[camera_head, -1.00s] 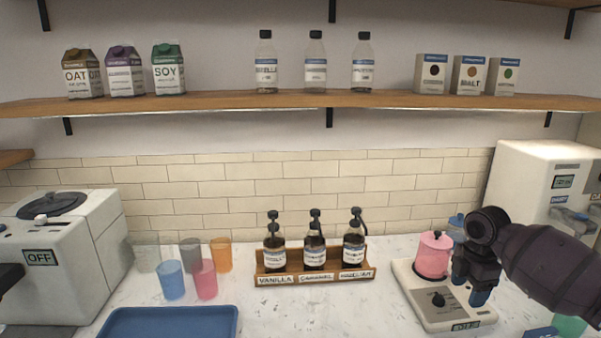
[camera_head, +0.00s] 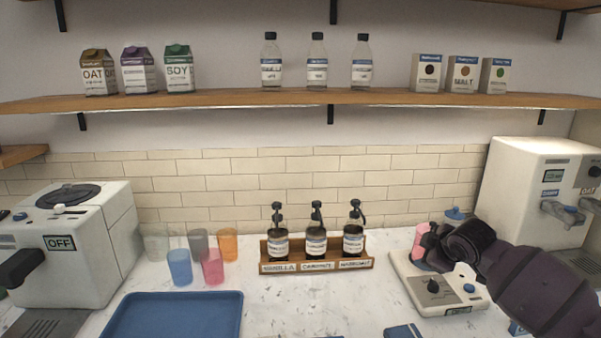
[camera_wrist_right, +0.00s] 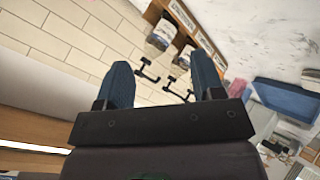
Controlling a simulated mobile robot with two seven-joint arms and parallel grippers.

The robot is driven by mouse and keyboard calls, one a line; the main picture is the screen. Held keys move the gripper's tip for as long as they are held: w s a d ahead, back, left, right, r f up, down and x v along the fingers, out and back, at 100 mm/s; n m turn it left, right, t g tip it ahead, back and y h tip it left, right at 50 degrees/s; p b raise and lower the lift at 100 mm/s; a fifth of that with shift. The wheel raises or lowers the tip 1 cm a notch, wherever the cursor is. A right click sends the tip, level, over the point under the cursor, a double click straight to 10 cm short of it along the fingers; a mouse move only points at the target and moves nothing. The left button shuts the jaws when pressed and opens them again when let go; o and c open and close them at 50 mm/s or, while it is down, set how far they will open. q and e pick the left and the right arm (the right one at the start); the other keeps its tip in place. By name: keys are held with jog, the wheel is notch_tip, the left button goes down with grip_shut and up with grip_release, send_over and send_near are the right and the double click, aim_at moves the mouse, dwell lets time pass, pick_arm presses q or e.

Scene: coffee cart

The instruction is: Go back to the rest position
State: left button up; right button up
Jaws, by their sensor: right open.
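My right gripper (camera_head: 432,240) is at the right of the head view, in front of the pink container (camera_head: 421,232) on the white scale-like device (camera_head: 440,285), and partly hides that container. In the wrist view its two blue-grey fingers (camera_wrist_right: 162,74) are spread apart with nothing held between them. The syrup rack (camera_head: 318,264) with its pump bottles stands to the left of the gripper. It also shows beyond the fingers in the wrist view (camera_wrist_right: 190,35). My left gripper is not in view.
A blue tray (camera_head: 172,318) lies at front left, with several coloured cups (camera_head: 180,266) behind it. White machines stand at the left (camera_head: 75,245) and right (camera_head: 530,195). A shelf (camera_head: 300,98) of cartons, bottles and boxes runs above. The counter's middle front is mostly clear.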

jog(key=s+a+f+m+t+y, duration=0.2)
jog(key=s+a+f+m+t, duration=0.4)
jog(key=s+f, duration=0.45)
jog(key=s+d+f+m+g+h, duration=0.1)
jog(key=s+f+m, duration=0.1)
jog(key=s+f, duration=0.3)
jog(key=s+d+f+m+g+h+b, duration=0.1)
jog(key=s+f, duration=0.5)
jog(key=s, duration=0.7)
jog(key=s+d+f+m+g+h, duration=0.1)
jog(key=s+f+m, duration=0.1)
jog(key=s+f, duration=0.4)
jog(key=s, duration=0.3)
jog(key=shift+s+m+g+h+b, duration=0.3)
jog(key=shift+s+b, duration=0.1)
